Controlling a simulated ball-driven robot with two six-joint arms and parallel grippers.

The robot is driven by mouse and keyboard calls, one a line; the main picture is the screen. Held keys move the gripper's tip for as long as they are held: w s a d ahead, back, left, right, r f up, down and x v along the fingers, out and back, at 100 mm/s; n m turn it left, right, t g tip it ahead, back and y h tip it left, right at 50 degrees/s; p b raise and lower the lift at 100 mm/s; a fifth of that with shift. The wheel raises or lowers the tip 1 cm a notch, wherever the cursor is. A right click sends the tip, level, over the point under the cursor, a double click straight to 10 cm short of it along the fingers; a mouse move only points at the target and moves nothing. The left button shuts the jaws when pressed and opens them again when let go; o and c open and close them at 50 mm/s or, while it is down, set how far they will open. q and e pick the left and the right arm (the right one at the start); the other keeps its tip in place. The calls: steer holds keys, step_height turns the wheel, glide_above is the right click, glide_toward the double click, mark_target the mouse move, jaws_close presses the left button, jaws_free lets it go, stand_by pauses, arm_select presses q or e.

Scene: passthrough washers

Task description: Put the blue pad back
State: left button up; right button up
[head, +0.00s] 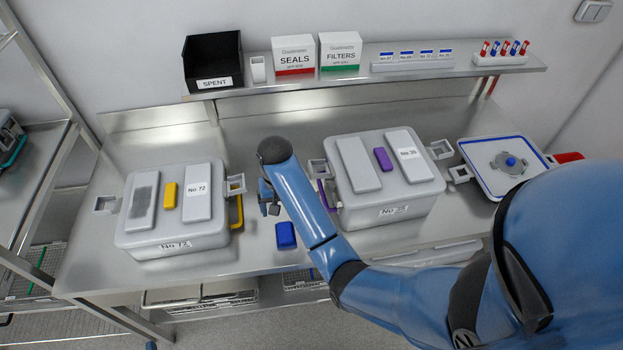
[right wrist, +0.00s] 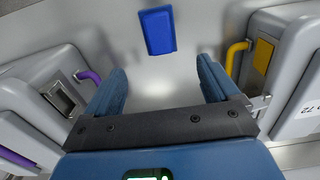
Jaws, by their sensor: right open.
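The blue pad (head: 285,235) lies on the steel bench, between the two closed grey cases and near the front edge. It also shows in the right wrist view (right wrist: 157,31), beyond my fingertips. My right gripper (head: 268,197) is above the bench, behind and slightly left of the pad in the head view. In the right wrist view its two fingers (right wrist: 160,82) are wide apart with nothing between them.
The grey case No. 72 (head: 170,242) with yellow parts stands left. The grey case (head: 395,205) with purple parts stands right. A blue-rimmed tray or lid (head: 485,182) lies farther right. The shelf (head: 350,80) holds a black SPENT bin (head: 212,60), boxes and small coloured items.

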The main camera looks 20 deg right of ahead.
mark_target(292, 233)
steer(key=s+f+t, duration=0.1)
steer(key=f, duration=0.1)
steer(key=s+d+f+t, duration=0.1)
steer(key=f, duration=0.2)
steer(key=s+f+t, duration=0.1)
steer(key=f+t, duration=0.1)
steer(key=f, duration=0.1)
steer(key=shift+s+d+f+n, duration=0.15)
steer(key=shift+s+d+n, duration=0.15)
steer(key=shift+d+n, duration=0.1)
steer(key=s+t, duration=0.1)
steer(key=s, duration=0.1)
steer(key=s+d+t, duration=0.1)
steer(key=s+t, duration=0.2)
steer(key=s, duration=0.1)
steer(key=shift+s+d+f+n+t, duration=0.25)
steer(key=shift+d+n+t, duration=0.15)
steer(key=s+d+r+n+t, duration=0.1)
steer(key=s+d+r+t, duration=0.1)
steer(key=s+r+t, duration=0.7)
steer(key=s+r, duration=0.7)
steer(key=r, duration=0.1)
steer(key=shift+s+r+n, duration=0.2)
steer(key=shift+r+n, duration=0.1)
steer(key=shift+r, duration=0.05)
steer(key=shift+d, duration=0.15)
